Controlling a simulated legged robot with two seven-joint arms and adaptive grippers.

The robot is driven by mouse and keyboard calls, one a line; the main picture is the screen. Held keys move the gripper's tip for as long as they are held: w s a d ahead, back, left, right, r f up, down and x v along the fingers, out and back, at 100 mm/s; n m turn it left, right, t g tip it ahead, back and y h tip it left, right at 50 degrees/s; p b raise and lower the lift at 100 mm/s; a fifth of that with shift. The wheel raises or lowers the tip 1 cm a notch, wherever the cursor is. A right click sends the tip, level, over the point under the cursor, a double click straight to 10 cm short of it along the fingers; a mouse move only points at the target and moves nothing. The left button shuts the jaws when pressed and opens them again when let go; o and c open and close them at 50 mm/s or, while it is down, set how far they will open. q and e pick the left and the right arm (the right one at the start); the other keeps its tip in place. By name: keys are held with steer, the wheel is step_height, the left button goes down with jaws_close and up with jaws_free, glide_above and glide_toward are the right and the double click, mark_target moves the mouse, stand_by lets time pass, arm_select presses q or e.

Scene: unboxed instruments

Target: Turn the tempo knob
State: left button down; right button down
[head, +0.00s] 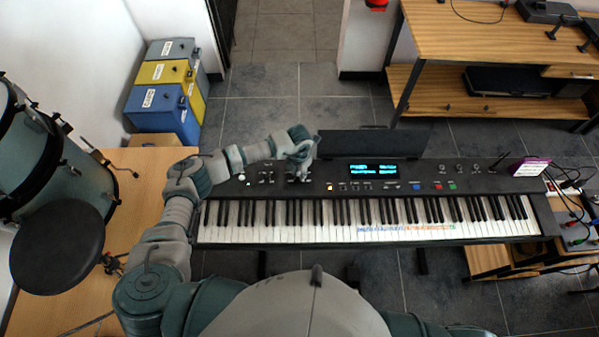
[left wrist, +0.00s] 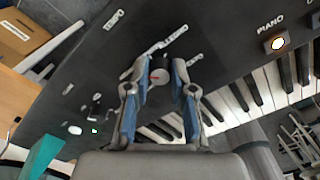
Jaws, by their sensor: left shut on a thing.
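The long black keyboard (head: 470,180) lies across the head view. My left gripper (head: 300,178) is over its control panel, left of the lit screen, with the fingers pointing down. In the left wrist view my left gripper (left wrist: 163,72) is shut on a dark round knob (left wrist: 158,82) with a red mark, one finger on each side. A white TEMPO label (left wrist: 114,19) is printed on the panel up and left of the fingers. Other white labels near the fingertips are hard to read. The gripper hides the knob in the head view. My right gripper is not in view.
A lit blue screen (head: 373,170) and several small buttons are right of my gripper. A lit PIANO button (left wrist: 277,43) is at the right in the left wrist view. A drum set (head: 55,165) stands at the left. A pink-edged box (head: 530,167) sits on the keyboard's right end.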

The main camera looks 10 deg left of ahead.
mark_target(299, 174)
arm_select(q)
steer(key=shift+r+n, duration=0.1)
steer(key=shift+n, duration=1)
steer(key=c, duration=1)
jaws_free()
step_height(299, 174, up, 12)
steer(key=shift+f, duration=0.1)
steer(key=shift+f, duration=0.1)
